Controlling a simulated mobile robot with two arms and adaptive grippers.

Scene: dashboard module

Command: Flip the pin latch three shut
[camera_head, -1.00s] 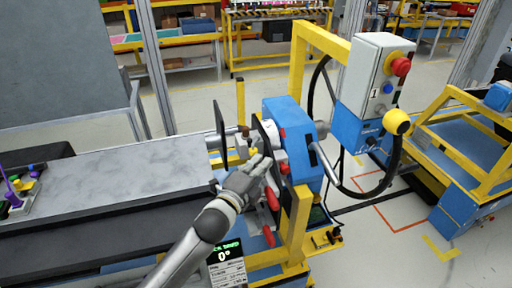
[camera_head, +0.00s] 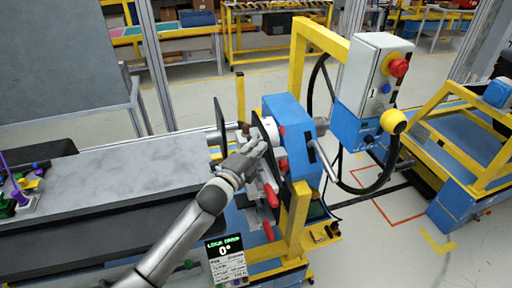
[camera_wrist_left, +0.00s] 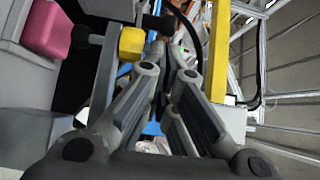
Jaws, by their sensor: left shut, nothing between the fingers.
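The blue clamp unit (camera_head: 290,112) stands at the right end of the bench, with a dark upright plate (camera_head: 266,128) on its left side. Red-handled latches sit on it: one red handle (camera_head: 271,195) below my gripper and another (camera_head: 268,230) lower down. I cannot tell which is pin latch three. My left gripper (camera_head: 258,146) is shut and empty in front of the dark plate. In the left wrist view its fingers (camera_wrist_left: 166,62) point toward a yellow knob (camera_wrist_left: 132,42) on a rod, with a pink-red handle (camera_wrist_left: 47,28) at left. My right gripper is not in view.
A yellow post frame (camera_head: 300,215) rises beside the clamp unit. A control box (camera_head: 375,75) with a red button hangs above right. A small display (camera_head: 225,250) reading 0° stands below. The grey bench top (camera_head: 110,180) is mostly bare.

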